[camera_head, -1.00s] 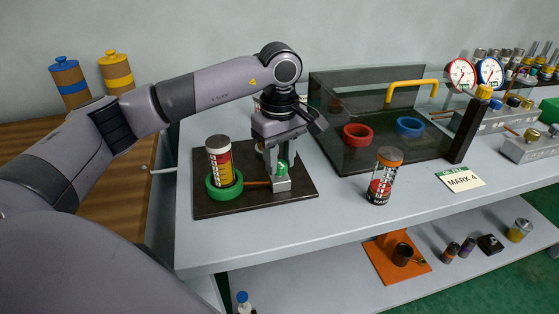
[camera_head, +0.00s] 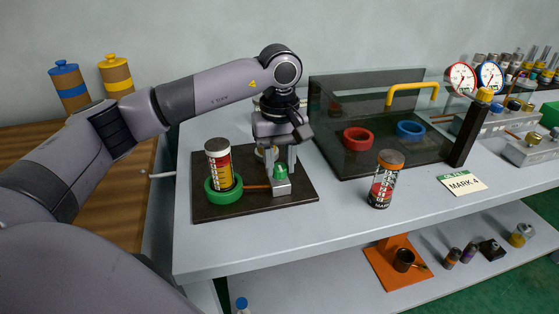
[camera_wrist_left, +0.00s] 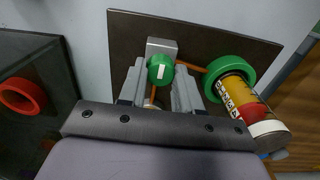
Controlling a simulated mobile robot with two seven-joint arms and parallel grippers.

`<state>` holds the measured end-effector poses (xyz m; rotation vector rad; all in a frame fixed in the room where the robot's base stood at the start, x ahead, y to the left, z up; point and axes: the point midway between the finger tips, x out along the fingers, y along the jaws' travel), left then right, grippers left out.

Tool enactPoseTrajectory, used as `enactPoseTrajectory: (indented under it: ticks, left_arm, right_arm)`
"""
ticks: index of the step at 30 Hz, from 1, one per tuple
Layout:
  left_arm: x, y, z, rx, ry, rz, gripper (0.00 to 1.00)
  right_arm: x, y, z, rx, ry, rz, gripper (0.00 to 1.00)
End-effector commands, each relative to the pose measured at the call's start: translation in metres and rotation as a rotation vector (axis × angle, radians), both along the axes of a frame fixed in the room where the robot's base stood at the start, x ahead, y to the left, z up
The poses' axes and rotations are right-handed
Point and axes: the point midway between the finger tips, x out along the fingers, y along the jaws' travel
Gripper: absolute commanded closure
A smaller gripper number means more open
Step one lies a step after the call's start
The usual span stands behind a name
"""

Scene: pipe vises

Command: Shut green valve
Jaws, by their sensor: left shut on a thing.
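The green valve (camera_head: 281,172) is a small green knob on a grey metal block at the right of a dark base plate (camera_head: 235,209). In the left wrist view the green valve (camera_wrist_left: 160,70) shows a white mark on its top. My left gripper (camera_head: 280,165) points down over the block; in the left wrist view its two grey fingers (camera_wrist_left: 158,82) stand on either side of the knob, shut on it. A copper-coloured pipe runs from the block to a green ring (camera_head: 223,190). The exact finger contact is partly hidden.
A canister (camera_head: 219,165) with a white lid stands in the green ring. A jar with an orange lid (camera_head: 385,178) stands to the right on the grey table. Behind it a transparent case holds a red ring (camera_head: 357,138) and a blue ring (camera_head: 410,129).

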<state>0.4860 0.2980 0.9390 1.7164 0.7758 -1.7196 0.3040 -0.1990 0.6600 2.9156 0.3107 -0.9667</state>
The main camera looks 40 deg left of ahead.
Motion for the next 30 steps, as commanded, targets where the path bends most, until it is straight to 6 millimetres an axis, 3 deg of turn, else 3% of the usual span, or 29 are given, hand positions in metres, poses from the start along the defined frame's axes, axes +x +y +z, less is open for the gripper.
enactPoseTrajectory:
  ticks: [4,5,7,17,30]
  left_arm:
    - [0.001,0.0,0.002,-0.001,-0.004,-0.003,0.97]
    - [0.001,0.0,0.002,-0.001,-0.004,-0.002,0.64]
    - [0.001,0.0,0.002,-0.001,-0.004,-0.002,0.41]
    - [0.0,0.0,0.003,0.0,-0.003,0.0,0.41]
    - [0.001,0.0,0.065,0.0,-0.005,0.0,0.41]
  right_arm:
    - [0.0,0.0,0.0,-0.001,-0.001,0.001,0.57]
    - [0.0,0.0,0.0,-0.001,-0.001,0.001,0.57]
    - [0.0,0.0,0.0,-0.001,-0.001,0.001,0.57]
    - [0.0,0.0,0.0,-0.001,-0.001,0.0,0.57]
    - [0.0,-0.001,-0.001,-0.001,0.0,0.0,0.57]
